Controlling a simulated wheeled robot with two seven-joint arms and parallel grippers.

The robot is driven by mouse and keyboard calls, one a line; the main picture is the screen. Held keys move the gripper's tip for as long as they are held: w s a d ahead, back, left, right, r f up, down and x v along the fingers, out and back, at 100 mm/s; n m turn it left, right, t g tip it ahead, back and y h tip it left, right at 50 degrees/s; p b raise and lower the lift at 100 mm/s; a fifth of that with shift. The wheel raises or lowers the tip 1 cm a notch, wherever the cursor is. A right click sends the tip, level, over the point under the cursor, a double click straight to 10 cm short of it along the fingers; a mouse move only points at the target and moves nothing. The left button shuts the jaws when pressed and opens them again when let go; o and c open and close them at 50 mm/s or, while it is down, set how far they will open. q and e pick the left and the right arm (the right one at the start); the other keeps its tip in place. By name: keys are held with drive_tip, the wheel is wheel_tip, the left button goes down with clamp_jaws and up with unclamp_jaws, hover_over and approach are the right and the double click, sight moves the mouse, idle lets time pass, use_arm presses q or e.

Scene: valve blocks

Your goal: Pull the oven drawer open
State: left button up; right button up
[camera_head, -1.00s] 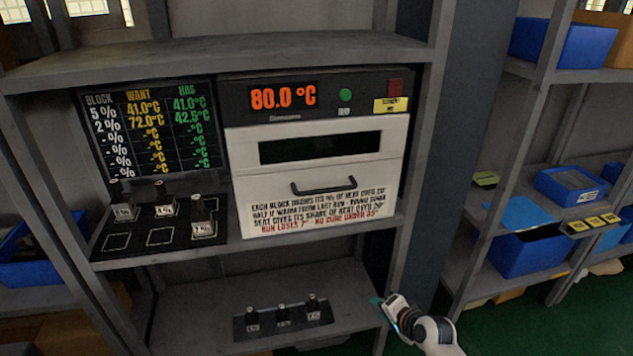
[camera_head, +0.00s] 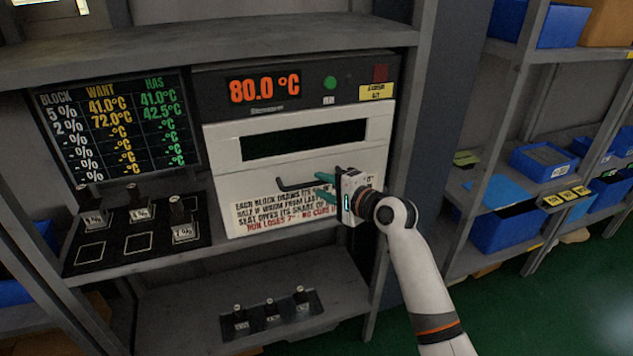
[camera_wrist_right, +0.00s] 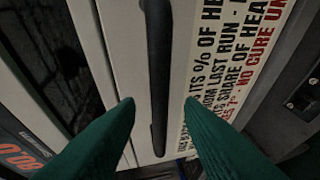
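The oven drawer (camera_head: 222,165) has a white front with a dark window slot and printed text, and looks shut. Its black bar handle (camera_head: 292,184) crosses the front below the window. My right gripper (camera_head: 322,186) is in front of the right part of the drawer, at the handle's right end. In the right wrist view its two green fingers (camera_wrist_right: 160,108) are spread apart, with the handle (camera_wrist_right: 159,75) running between and beyond their tips. I cannot tell whether the tips reach past the bar. My left gripper is not in view.
The oven's panel reads 80.0 °C above the drawer, beside a green button (camera_head: 330,83). A block board (camera_head: 110,262) with several valve blocks stands at left. A lower shelf holds a small rack (camera_head: 272,312) of blocks. A grey shelf post (camera_head: 398,150) stands close at right.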

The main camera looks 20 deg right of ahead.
sight(295, 167)
drive_tip(key=shift+x, duration=1.45)
clamp_jaws()
